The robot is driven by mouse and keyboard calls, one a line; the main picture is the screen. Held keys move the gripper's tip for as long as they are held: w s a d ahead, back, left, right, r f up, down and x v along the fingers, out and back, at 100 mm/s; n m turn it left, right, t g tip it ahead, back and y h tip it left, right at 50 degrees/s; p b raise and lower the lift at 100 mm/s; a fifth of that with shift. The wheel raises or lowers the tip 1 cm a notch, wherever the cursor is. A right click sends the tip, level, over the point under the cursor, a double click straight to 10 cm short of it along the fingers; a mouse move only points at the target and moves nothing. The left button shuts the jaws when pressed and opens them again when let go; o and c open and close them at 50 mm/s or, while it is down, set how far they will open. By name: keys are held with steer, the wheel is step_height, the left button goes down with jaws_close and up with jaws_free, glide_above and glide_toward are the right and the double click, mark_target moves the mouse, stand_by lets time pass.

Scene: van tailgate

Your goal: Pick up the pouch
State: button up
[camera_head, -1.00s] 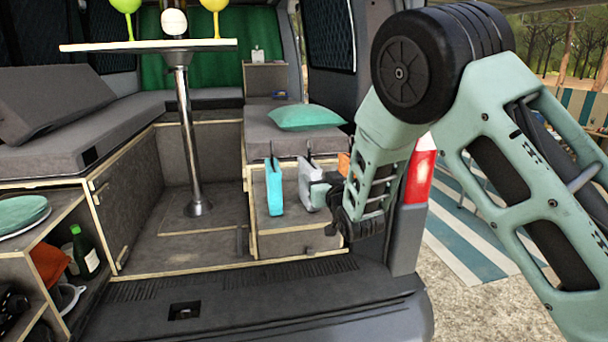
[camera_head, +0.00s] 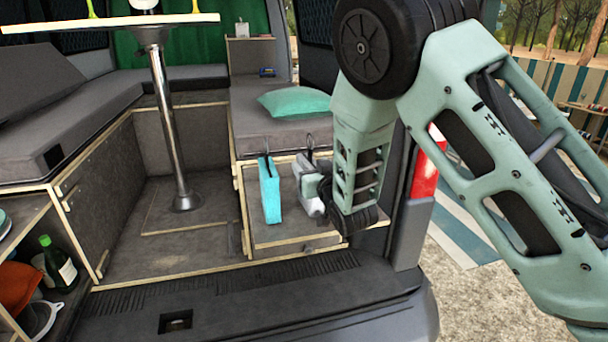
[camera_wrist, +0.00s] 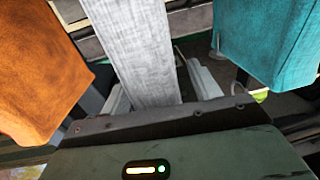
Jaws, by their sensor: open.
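Three pouches hang in a row on the front of the seat box. The teal pouch (camera_head: 270,192) is leftmost in the head view, and the pale grey pouch (camera_head: 308,186) is beside it. The orange pouch (camera_wrist: 38,72) shows in the wrist view, but my arm hides it in the head view. In the wrist view, the grey pouch (camera_wrist: 145,45) stands between the two fingers of my gripper (camera_wrist: 160,88). The fingers are open, one on each side of it. The teal pouch (camera_wrist: 268,40) is to the right, outside the fingers.
The seat cushion (camera_head: 255,137) with a green pillow (camera_head: 295,102) is just above the pouches. A table on a metal post (camera_head: 168,120) stands to the left. A shelf with a green bottle (camera_head: 58,265) is at lower left. The van floor between is clear.

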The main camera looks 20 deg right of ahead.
steer(key=shift+w, duration=0.25)
steer(key=c, duration=1.3)
jaws_close()
steer(key=shift+r, duration=0.15)
